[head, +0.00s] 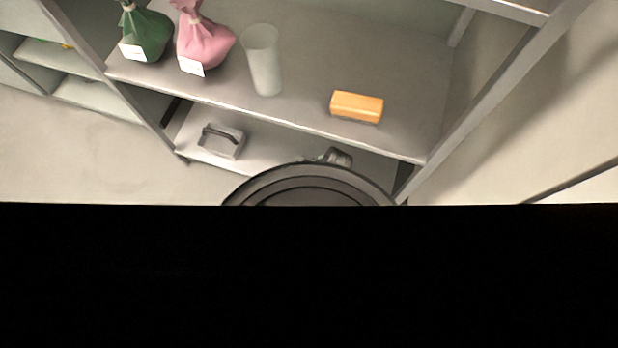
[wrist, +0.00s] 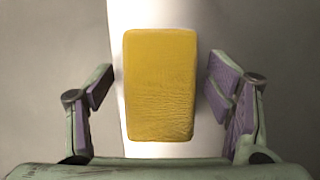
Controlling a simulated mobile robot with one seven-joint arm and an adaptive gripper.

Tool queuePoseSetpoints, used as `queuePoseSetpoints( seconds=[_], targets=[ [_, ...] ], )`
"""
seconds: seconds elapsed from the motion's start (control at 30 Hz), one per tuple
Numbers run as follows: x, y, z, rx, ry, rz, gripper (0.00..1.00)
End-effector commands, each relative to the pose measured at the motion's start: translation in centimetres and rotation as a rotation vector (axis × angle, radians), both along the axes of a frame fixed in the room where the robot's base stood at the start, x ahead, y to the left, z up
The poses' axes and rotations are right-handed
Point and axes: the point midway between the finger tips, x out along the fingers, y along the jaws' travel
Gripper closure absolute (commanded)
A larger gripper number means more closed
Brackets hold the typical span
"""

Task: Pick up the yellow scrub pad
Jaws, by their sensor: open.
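In the wrist view a yellow scrub pad (wrist: 160,85), a rounded upright rectangle with a creased lower face, lies between the two fingers of my gripper (wrist: 160,88). The fingers are open, with a clear gap on each side of the pad, and do not touch it. In the head view an orange-yellow block (head: 356,106) lies on the upper shelf (head: 300,105), near its front edge at the right. I cannot tell whether it is the same pad. My gripper cannot be made out clearly in the head view.
A pale tumbler (head: 264,60), a pink sack (head: 203,45) and a green sack (head: 145,35) stand left of the block. A grey handled item (head: 221,140) sits on the lower shelf. A slanted rack post (head: 490,95) rises at the right. Black fills the lower head view.

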Motion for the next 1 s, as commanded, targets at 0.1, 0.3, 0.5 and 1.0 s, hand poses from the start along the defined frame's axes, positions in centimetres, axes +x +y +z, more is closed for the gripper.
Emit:
queuePoseSetpoints(
  seconds=[0.1, 0.3, 0.5, 1.0],
  targets=[
    [0.01, 0.0, -0.04, 0.0, 0.0, 0.0, 0.27],
    [0.0, 0.0, -0.03, 0.0, 0.0, 0.0, 0.3],
    [-0.05, 0.01, -0.06, 0.0, 0.001, -0.001, 0.43],
    [-0.55, 0.13, -0.38, 0.002, 0.013, 0.002, 0.73]
  ],
)
